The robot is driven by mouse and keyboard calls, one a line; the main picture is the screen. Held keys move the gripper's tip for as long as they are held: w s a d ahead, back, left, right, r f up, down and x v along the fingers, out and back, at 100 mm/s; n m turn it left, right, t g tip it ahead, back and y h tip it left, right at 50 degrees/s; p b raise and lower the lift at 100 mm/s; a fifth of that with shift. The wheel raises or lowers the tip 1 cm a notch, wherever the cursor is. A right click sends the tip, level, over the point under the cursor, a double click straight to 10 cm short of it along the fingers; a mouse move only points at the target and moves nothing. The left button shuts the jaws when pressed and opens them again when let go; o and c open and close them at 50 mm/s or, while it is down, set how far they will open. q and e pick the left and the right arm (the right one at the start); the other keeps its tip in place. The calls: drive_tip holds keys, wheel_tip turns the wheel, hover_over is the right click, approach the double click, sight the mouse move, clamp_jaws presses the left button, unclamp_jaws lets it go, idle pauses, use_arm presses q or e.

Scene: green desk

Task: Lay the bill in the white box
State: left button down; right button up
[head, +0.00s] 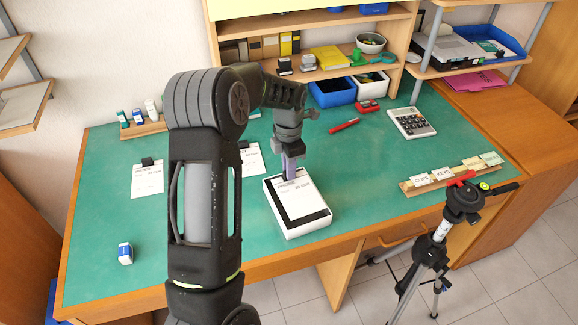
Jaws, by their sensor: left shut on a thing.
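The white box (309,231) stands on the green desk near its front edge, open at the top with a dark inside. The bill (303,200), a white sheet with a line of print at its top, shows within the box's rim. My left gripper (290,176) points down over the far end of the box and is shut on the bill's far edge. I cannot tell whether the sheet rests fully on the box floor. My right gripper is not in view.
Another sheet with a black clip (147,181) lies at the left, and a second (251,159) is partly behind my arm. A calculator (412,122), a red stapler-like item (367,106) and a labelled card rack (452,174) are to the right. A tripod (440,235) stands before the desk.

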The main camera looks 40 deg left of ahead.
use_arm(q)
drive_tip(key=shift+f+b, duration=0.85)
drive_tip(key=shift+f, duration=0.7)
drive_tip(key=c, duration=1.3)
unclamp_jaws()
drive_tip(key=shift+r, duration=0.1)
drive_tip(key=shift+r+p, duration=2.4)
drive_tip(key=shift+r, duration=1.05)
